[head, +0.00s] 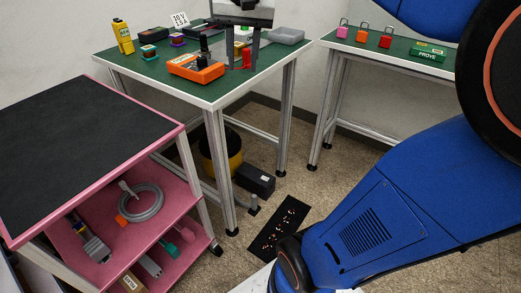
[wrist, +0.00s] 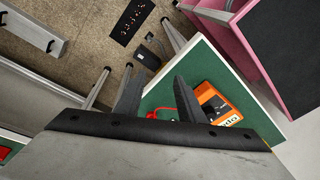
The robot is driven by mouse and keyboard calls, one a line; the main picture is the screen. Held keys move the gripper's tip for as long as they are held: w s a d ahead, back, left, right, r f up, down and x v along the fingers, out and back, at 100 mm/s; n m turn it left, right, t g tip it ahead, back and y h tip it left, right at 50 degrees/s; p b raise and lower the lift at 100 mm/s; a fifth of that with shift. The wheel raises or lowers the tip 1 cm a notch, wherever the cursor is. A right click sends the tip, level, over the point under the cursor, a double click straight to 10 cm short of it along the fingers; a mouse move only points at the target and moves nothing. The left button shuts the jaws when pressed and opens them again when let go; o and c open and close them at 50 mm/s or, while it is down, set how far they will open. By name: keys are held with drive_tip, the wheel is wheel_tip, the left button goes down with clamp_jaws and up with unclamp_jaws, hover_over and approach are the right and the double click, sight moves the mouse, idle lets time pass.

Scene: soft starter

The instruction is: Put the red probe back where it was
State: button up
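A red probe (head: 246,59) is on the green-topped table, just right of the orange meter (head: 197,68). A red curved part, perhaps its lead, shows between my fingers in the wrist view (wrist: 181,101), close to the right finger. The orange meter (wrist: 217,103) lies right beside that finger. My gripper (head: 235,58) is over the table, pointing down, with its fingers apart; they also show well apart in the wrist view (wrist: 160,95). I see nothing clamped between them. The gripper body hides part of the tabletop and of the red probe's surroundings.
The table (head: 225,98) also carries a yellow tester (head: 122,36), small dark boxes and a grey tray (head: 286,35). A pink cart (head: 100,205) stands at left. A second green bench (head: 400,53) holds padlocks. A black mat (head: 278,228) lies on the floor.

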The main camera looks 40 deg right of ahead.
drive_tip(key=s+a+f+n+t, duration=0.1)
drive_tip(key=s+a+f+n, duration=0.2)
drive_tip(key=s+f, duration=0.5)
drive_tip(key=s+a+f+n+t, duration=0.1)
drive_tip(key=s+a+f+n, duration=0.2)
drive_tip(key=s+f, duration=0.5)
wheel_tip(320, 180, down, 3)
drive_tip(key=shift+s+r+n+t, duration=0.1)
drive_tip(key=shift+s+n+t, duration=0.2)
drive_tip(key=shift+n, duration=0.5)
